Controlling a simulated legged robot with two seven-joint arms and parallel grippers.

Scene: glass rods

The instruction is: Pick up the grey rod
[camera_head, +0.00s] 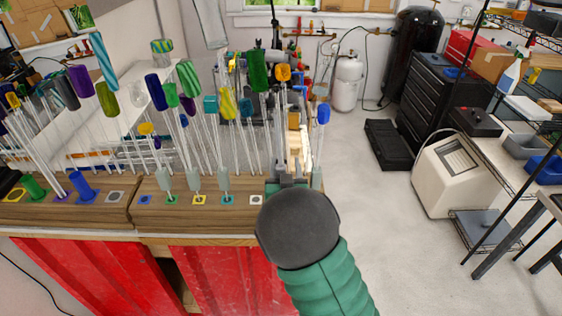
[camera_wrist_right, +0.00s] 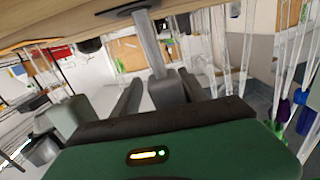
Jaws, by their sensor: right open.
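My right gripper (camera_head: 286,182) is at the front edge of the wooden rod rack (camera_head: 100,216), near its right end. In the head view my own arm hides most of what is in front of it. The right wrist view looks upside down, with the rack's wood at the top. There a grey rod (camera_wrist_right: 149,45) runs from a dark square base plate (camera_wrist_right: 126,9) towards the space between the two fingers. The fingers are open, one on each side of it. I cannot tell whether either finger touches it. My left gripper is not in view.
Several clear rods with coloured ends stand close together on the rack. Blue (camera_head: 323,113) and green (camera_head: 259,72) rod ends rise near my right gripper. Red panels (camera_head: 95,270) are below the rack. Grey floor (camera_head: 400,270) lies open to the right.

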